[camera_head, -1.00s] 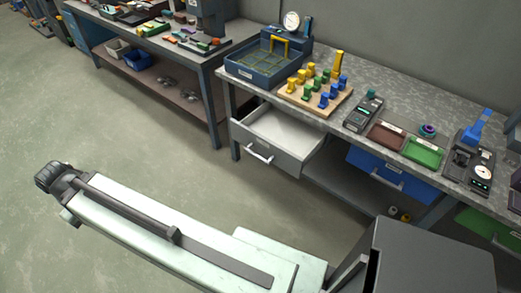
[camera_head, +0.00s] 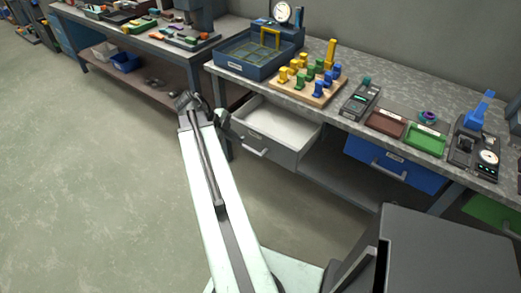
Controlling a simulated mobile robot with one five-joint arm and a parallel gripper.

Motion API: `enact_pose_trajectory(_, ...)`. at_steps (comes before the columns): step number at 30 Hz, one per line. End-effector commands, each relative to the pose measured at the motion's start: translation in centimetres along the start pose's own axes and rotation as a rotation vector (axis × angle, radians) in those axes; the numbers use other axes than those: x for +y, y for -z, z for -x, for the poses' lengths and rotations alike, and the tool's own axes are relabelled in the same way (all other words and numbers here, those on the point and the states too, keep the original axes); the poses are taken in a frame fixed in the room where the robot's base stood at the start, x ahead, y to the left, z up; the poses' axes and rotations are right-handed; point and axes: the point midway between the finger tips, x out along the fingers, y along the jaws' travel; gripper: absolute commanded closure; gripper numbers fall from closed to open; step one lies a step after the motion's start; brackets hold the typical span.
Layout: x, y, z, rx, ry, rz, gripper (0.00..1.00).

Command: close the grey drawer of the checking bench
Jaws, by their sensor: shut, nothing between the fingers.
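The grey drawer (camera_head: 278,150) of the checking bench is pulled out, with its pale, empty-looking inside showing. Its bar handle (camera_head: 254,153) is on the front face. The bench (camera_head: 300,100) has a speckled grey top. My gripper (camera_head: 222,119), dark and small in view, is at the far end of my pale arm. It is shut and empty. It shows just left of the drawer's front, near the bench's left leg. I cannot tell whether it touches the drawer.
A blue drawer (camera_head: 378,162) to the right stands slightly out, and a green drawer (camera_head: 487,216) is further right. A blue tray (camera_head: 246,62), a wooden peg board (camera_head: 308,90) and small instruments crowd the bench top. Another workbench (camera_head: 150,38) stands at the left. The floor in front is clear.

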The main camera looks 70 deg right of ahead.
Motion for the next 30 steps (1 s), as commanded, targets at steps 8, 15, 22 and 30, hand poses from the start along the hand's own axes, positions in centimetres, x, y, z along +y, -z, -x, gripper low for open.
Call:
enact_pose_trajectory(8,-0.4,0.7,-1.5,0.016,0.001,-0.071,1.0)
enact_pose_trajectory(15,-0.1,0.4,-6.5,0.016,0.0,-0.07,1.0)
enact_pose_trajectory(22,-0.1,0.4,-11.4,0.015,0.001,-0.068,1.0)
enact_pose_trajectory(30,-3.7,0.9,-12.2,0.013,0.001,-0.066,1.0)
